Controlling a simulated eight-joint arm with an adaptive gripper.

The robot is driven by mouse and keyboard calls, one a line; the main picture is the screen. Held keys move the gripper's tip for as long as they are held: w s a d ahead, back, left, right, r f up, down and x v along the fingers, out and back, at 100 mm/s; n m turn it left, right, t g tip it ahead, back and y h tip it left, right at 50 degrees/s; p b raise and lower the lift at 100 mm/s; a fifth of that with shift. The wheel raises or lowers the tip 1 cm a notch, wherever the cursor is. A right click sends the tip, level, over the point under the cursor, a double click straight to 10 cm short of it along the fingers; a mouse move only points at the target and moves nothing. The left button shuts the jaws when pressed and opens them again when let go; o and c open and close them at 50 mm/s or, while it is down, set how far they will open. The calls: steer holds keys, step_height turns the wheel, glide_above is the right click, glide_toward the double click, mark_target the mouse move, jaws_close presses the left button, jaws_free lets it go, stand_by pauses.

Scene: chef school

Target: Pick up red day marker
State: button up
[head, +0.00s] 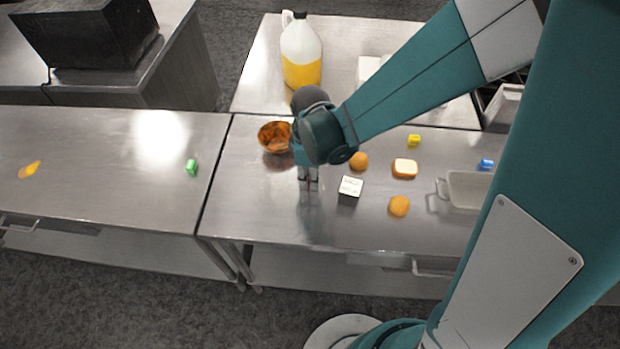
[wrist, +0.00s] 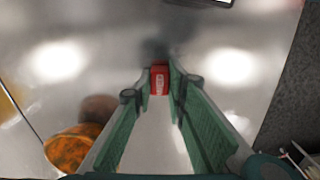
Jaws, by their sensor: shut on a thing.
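The red day marker (wrist: 159,80) is a small red block with pale lettering. In the wrist view it sits between the tips of my gripper (wrist: 160,92), which is shut on it. In the head view my gripper (head: 308,183) points down over the right-hand steel table, left of a white-topped box. Only a sliver of red shows between the fingers there. I cannot tell whether the marker touches the table or is just above it.
An orange-brown bowl (head: 273,136) stands behind my gripper, to the left. The white-topped box (head: 350,188) is close on the right.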

steer(key=shift+r, duration=0.15)
step_height(320, 180, up, 10)
steer(key=shift+f+p, duration=0.2)
steer(key=shift+p, duration=0.2)
stand_by(0.3)
steer(key=shift+d, duration=0.1)
stand_by(0.5)
